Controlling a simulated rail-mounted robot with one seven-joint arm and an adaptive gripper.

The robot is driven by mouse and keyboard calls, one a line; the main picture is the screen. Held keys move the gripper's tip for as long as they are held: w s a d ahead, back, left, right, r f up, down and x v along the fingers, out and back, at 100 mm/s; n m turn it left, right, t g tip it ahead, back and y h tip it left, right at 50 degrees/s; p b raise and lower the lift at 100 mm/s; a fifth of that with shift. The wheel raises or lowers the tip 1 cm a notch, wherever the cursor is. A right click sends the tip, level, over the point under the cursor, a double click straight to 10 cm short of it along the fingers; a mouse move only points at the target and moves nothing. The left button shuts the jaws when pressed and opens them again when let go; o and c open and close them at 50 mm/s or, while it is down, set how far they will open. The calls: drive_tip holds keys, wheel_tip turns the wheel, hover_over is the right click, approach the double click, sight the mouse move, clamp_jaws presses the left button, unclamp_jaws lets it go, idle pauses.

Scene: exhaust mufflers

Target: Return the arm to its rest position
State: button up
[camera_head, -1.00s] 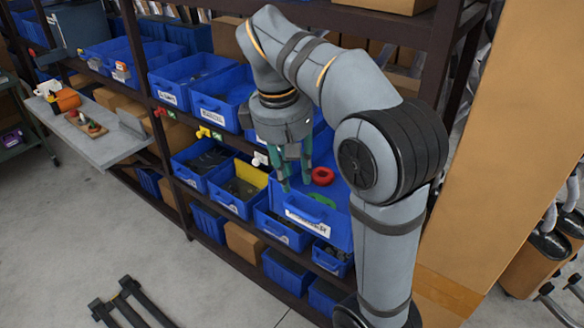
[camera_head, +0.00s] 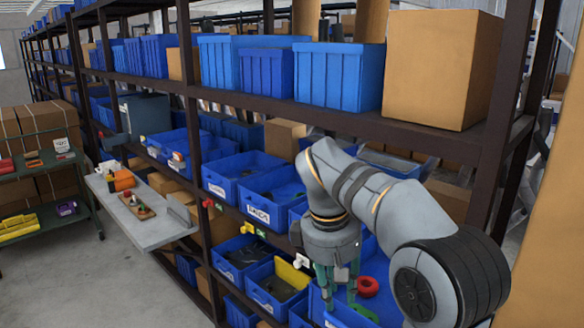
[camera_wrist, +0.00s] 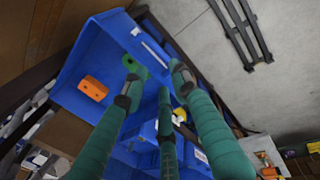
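My gripper (camera_head: 336,290) has several long teal fingers and hangs pointing down over a large blue bin (camera_head: 324,314) on the shelf. In the wrist view, the fingers of my gripper (camera_wrist: 157,90) are spread apart with nothing held between them. The wrist view shows the blue bin (camera_wrist: 82,58) below the fingertips, with an orange piece (camera_wrist: 93,88) and a green piece (camera_wrist: 134,66) in it. In the head view, a red ring-shaped piece (camera_head: 368,287) and a green piece (camera_head: 364,312) lie in the bin beside the fingers. My arm is bent over the bin.
A dark shelf rack (camera_head: 190,110) holds several blue bins, with a cardboard box (camera_head: 440,65) above my arm. A grey ledge (camera_head: 150,229) holding small parts juts out at the left. A green cart (camera_head: 50,225) stands farther left. Floor between is clear.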

sight(339, 322)
drive_tip(key=f, duration=0.5)
drive_tip(key=w+d+f, duration=0.1)
drive_tip(key=f, duration=0.2)
drive_tip(key=shift+w+d+f, duration=0.1)
drive_tip(key=shift+f, duration=0.15)
drive_tip(key=shift+w+d, duration=0.15)
drive_tip(key=shift+r, duration=0.1)
drive_tip(key=shift+a+r, duration=0.2)
drive_tip(key=shift+r, duration=0.3)
wheel_tip(339, 322, up, 8)
drive_tip(key=s+a, duration=0.1)
drive_tip(key=shift+s, duration=0.25)
drive_tip(key=shift+a+f, duration=0.1)
